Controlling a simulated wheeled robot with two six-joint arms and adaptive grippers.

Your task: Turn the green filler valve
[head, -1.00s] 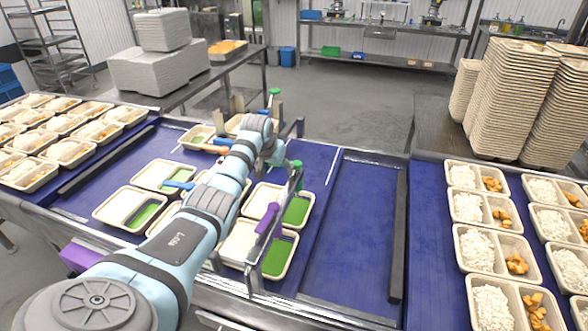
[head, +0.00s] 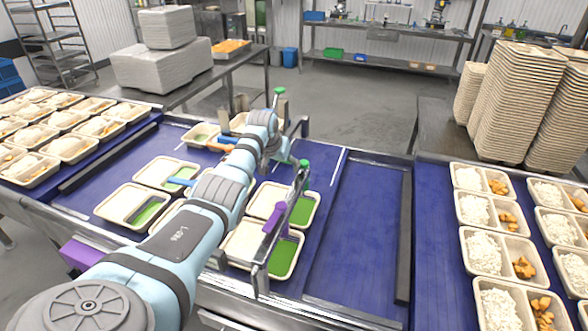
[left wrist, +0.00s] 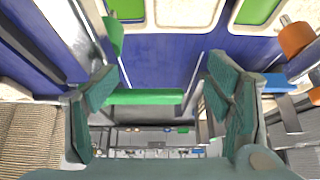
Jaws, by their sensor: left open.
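A green valve handle (left wrist: 146,97) lies crosswise between the open fingers of my left gripper (left wrist: 160,80) in the left wrist view. Another upright green part (left wrist: 114,38) stands near the left finger. In the head view, my left gripper (head: 283,156) is at the filler frame, partly hidden by its own wrist. A green part (head: 304,163) shows just right of it, and another green knob (head: 278,91) stands farther back. I cannot tell which of these is the handle between the fingers. My right gripper is not in view.
Trays with green compartments (head: 132,205) sit on the blue conveyor around the filler. A purple part (head: 275,218) and metal bars of the frame stand close to the arm. An orange part (left wrist: 296,38) is near the right finger. The conveyor strip (head: 365,220) to the right is clear.

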